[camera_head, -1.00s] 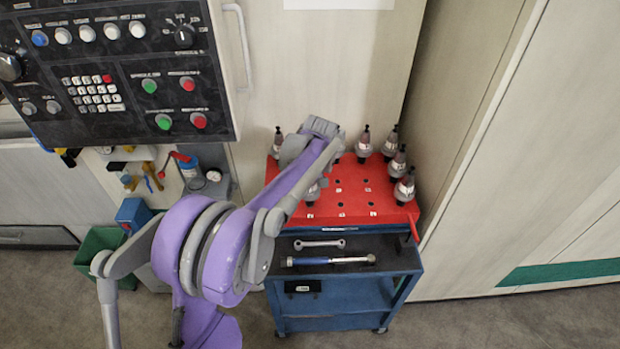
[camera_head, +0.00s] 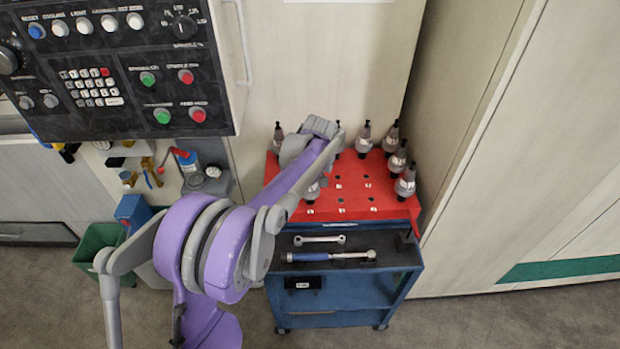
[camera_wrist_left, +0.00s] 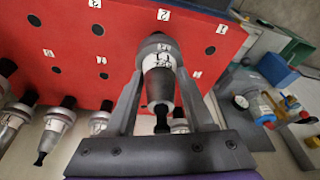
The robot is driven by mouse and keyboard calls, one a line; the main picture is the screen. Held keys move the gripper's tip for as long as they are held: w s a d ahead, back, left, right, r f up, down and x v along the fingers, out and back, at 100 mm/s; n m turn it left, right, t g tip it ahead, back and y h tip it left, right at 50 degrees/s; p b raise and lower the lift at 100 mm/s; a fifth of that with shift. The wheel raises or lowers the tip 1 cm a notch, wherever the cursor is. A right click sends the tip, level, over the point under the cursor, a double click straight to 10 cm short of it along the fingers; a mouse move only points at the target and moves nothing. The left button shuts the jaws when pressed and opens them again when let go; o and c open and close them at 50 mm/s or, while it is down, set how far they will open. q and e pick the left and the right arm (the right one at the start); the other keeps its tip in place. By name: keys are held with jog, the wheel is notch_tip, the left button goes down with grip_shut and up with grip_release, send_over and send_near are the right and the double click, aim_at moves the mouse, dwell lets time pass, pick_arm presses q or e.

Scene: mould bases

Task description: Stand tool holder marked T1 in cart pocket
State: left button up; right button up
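The tool holder (camera_wrist_left: 160,82) between my left gripper's fingers (camera_wrist_left: 160,62) is a grey and white tapered piece with a black tip towards the wrist camera. Its label seems to read T1. The fingers look closed on its wide collar, over the front left corner of the cart's red top (camera_wrist_left: 118,45). In the head view the holder (camera_head: 312,191) shows partly below my wrist, at the front left of the red top (camera_head: 350,201). I cannot tell whether its lower end is fully down in a pocket. My right gripper is not in view.
Several other holders (camera_head: 405,181) stand along the back and right of the red top; its middle pockets are empty. A wrench (camera_head: 320,239) and a blue-handled tool (camera_head: 331,256) lie on the shelf below. A control panel (camera_head: 110,70) hangs at the upper left.

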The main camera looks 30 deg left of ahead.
pick_arm(q)
jog(key=o, duration=0.5)
jog(key=v, duration=1.1)
